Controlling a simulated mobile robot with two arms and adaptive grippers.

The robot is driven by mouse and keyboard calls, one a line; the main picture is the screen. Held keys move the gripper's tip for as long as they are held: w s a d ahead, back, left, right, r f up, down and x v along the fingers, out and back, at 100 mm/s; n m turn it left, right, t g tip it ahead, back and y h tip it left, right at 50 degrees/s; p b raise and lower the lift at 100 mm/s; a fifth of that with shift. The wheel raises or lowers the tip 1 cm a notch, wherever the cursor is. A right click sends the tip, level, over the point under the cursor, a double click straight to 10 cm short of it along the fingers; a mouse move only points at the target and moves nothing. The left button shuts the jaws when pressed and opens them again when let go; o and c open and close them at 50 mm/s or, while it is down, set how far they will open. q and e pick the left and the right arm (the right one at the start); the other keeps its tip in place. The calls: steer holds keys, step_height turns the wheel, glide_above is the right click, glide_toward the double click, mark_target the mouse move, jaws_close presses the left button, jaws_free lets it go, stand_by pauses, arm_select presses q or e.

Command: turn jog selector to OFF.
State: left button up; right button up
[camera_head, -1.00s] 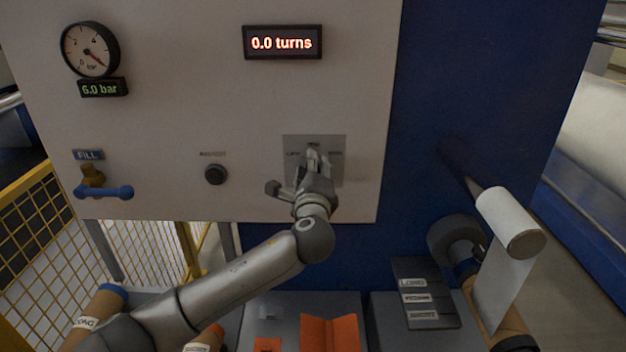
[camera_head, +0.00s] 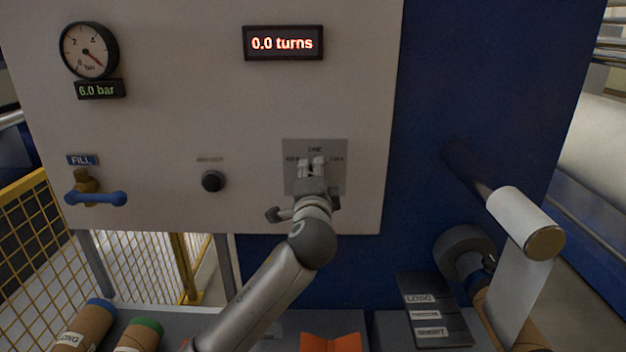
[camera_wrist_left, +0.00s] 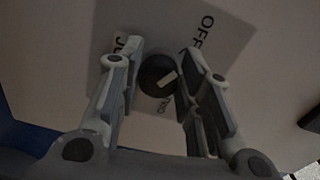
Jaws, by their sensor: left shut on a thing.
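The jog selector is a round dark knob (camera_wrist_left: 152,70) with a white pointer mark, seen in the left wrist view on a grey label plate (camera_wrist_left: 240,36). OFF is printed on the plate at upper right; other lettering is partly covered by the fingers. The mark slants toward the upper right, behind the right finger. My left gripper (camera_wrist_left: 158,78) has its fingers on both sides of the knob and is shut on it. In the head view the left gripper (camera_head: 312,166) covers the knob on the plate (camera_head: 337,180). My right gripper is not in view.
The panel also carries a black knob (camera_head: 213,181), a blue FILL handle (camera_head: 97,198), a pressure gauge (camera_head: 88,50) and a display reading 0.0 turns (camera_head: 283,43). A white film roll (camera_head: 524,220) juts out at right. Panel space around the plate is clear.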

arm_select(q)
steer(key=shift+f, duration=0.1)
stand_by(0.3)
steer(key=o, duration=1)
steer(key=s, duration=1.2)
